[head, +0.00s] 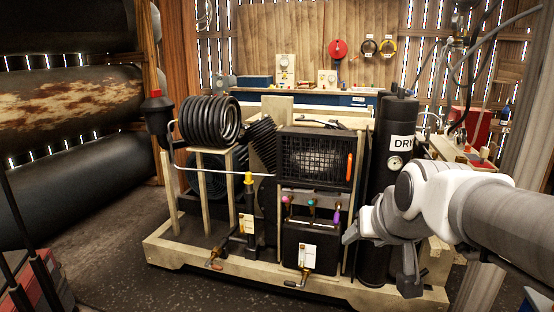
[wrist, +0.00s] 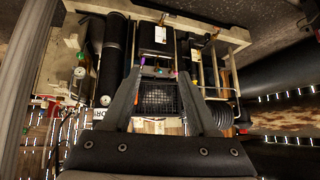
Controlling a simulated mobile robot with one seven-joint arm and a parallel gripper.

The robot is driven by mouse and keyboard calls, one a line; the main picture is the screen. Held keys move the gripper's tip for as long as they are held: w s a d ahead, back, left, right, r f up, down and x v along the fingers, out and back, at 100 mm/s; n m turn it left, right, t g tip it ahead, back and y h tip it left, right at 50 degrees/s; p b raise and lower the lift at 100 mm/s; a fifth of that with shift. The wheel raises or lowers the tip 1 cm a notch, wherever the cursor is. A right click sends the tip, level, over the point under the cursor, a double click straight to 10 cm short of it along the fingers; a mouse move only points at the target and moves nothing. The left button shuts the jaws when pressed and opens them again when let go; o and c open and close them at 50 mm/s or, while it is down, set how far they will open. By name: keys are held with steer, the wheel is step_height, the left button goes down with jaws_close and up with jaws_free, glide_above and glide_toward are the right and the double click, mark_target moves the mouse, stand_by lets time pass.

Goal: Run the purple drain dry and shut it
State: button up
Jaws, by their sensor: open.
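The purple drain knob (head: 337,216) is at the right end of a row of small coloured knobs on the front of the compressor unit, under the black grille. A pink knob (head: 285,199) and a teal knob (head: 312,203) are to its left. In the wrist view, which is upside down, the purple knob (wrist: 142,60) shows close to one fingertip. My gripper (head: 378,265) is open and empty, to the right of the purple knob in the head view. Its two fingers (wrist: 159,73) frame the grille in the wrist view. Whether the drain is open or shut is too small to tell.
A black box with a white tag (head: 307,255) hangs below the knobs, with a brass valve (head: 300,282) under it. A black cylinder labelled DRY (head: 380,215) stands just behind my gripper. A wooden base rail (head: 200,268) runs along the front. Dark floor is clear before it.

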steer(key=s+a+f+g, duration=0.1)
steer(key=s+f, duration=0.1)
steer(key=s, duration=0.5)
steer(key=s+f+g, duration=0.1)
steer(key=s+f, duration=0.2)
steer(key=s, duration=0.4)
step_height(320, 180, up, 27)
steer(key=p, duration=2.7)
steer(key=shift+s+r+n+g+p, duration=0.15)
steer(key=shift+s+n+g+p, duration=0.15)
steer(key=shift+s+n+g, duration=0.1)
steer(key=shift+w+a, duration=0.1)
steer(key=shift+w, duration=0.05)
